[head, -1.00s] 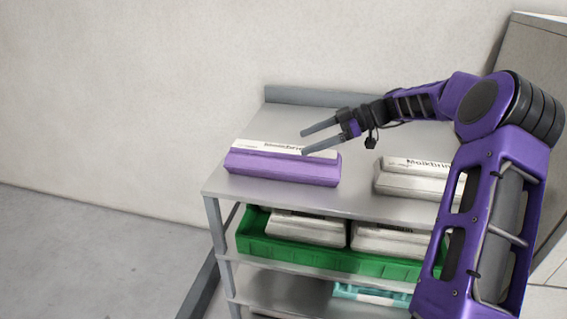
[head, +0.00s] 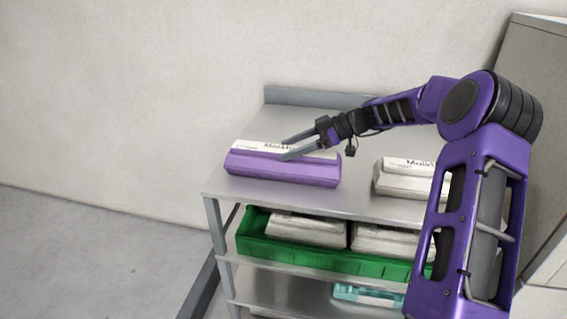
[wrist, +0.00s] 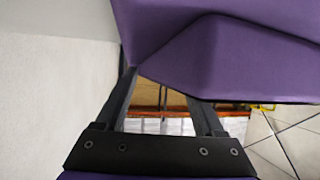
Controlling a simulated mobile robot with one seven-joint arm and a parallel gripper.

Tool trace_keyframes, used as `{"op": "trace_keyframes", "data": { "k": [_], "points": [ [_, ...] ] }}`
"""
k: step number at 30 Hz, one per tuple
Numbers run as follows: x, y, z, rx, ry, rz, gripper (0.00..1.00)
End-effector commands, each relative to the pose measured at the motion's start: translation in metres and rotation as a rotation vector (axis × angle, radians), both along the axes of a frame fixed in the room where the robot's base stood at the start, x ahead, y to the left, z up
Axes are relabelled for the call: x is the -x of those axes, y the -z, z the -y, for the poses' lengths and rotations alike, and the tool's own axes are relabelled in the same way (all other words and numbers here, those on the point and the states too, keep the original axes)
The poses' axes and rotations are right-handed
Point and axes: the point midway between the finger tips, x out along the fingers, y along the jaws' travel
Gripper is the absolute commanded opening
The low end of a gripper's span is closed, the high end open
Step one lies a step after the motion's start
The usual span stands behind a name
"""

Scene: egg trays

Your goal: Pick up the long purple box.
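The long purple box (head: 280,168), with a white printed label along its top, lies at the left of the top shelf in the head view. My gripper (head: 284,149) is open and empty. Its two dark fingers point left and appear over the box's top in that view, hiding part of the label; whether they touch it cannot be told. I cannot tell for sure whether that surface is the box.
The grey shelf unit (head: 225,190) has a white box (head: 405,180) at the right of its top. Below, a green crate (head: 300,255) holds white boxes, and a teal box (head: 365,295) lies lower. A wall is behind; open floor is at the left.

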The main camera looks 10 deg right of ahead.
Motion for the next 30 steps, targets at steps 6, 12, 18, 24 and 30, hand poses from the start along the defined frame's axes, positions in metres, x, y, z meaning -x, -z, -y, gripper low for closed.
{"op": "trace_keyframes", "data": {
  "k": [6,12,18,24,30],
  "points": [
    [0.0,0.0,0.0,0.0,0.0,0.001,0.12],
    [0.0,0.0,0.0,0.0,0.0,0.001,0.0],
    [0.0,-0.002,0.0,-0.001,0.0,0.003,0.0],
    [-0.001,-0.013,0.0,0.0,0.0,0.005,0.0],
    [-0.001,-0.05,0.0,0.0,0.001,0.007,0.0]
  ]
}}
